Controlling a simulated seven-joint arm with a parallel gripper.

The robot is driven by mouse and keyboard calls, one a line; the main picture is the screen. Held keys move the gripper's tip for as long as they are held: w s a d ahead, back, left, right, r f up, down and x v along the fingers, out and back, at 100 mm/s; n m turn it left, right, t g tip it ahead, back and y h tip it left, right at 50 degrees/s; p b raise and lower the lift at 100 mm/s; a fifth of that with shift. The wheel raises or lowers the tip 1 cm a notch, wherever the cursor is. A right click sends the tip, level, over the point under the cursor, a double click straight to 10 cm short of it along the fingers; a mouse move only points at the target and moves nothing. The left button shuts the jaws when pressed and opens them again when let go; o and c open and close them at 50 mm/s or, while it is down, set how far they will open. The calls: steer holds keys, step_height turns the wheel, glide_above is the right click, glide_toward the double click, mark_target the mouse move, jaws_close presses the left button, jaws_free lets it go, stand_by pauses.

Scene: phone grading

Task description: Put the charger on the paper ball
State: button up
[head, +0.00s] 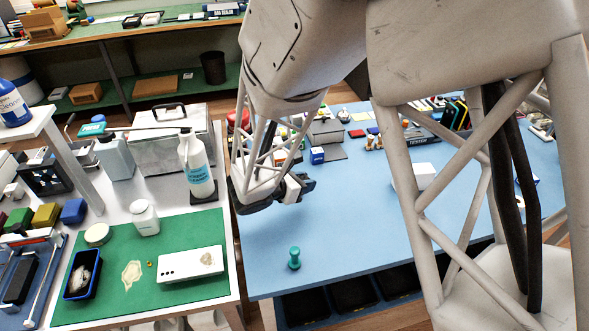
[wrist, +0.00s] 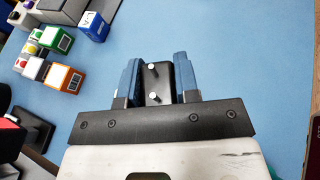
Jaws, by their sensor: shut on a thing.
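The charger (wrist: 157,88) is a black block with two metal prongs, seen in the wrist view. It sits between the blue finger pads of my gripper (wrist: 157,82), which is shut on it. In the head view my gripper (head: 297,188) is over the left part of the blue table, apart from the surface; the charger is hard to make out there. I cannot identify the paper ball for certain.
The green mat (head: 110,312) on the left bench also holds a white jar (head: 145,218). A spray bottle (head: 197,168) stands behind it. A teal peg-like item (head: 294,258) stands near the blue table's front edge. Small coloured boxes (wrist: 65,79) stand left of my gripper.

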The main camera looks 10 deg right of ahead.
steer(key=w, duration=0.7)
steer(key=shift+w+f, duration=0.35)
steer(key=shift+f, duration=1.75)
steer(key=shift+f, duration=0.1)
steer(key=o, duration=0.9)
steer(key=shift+v, duration=6.05)
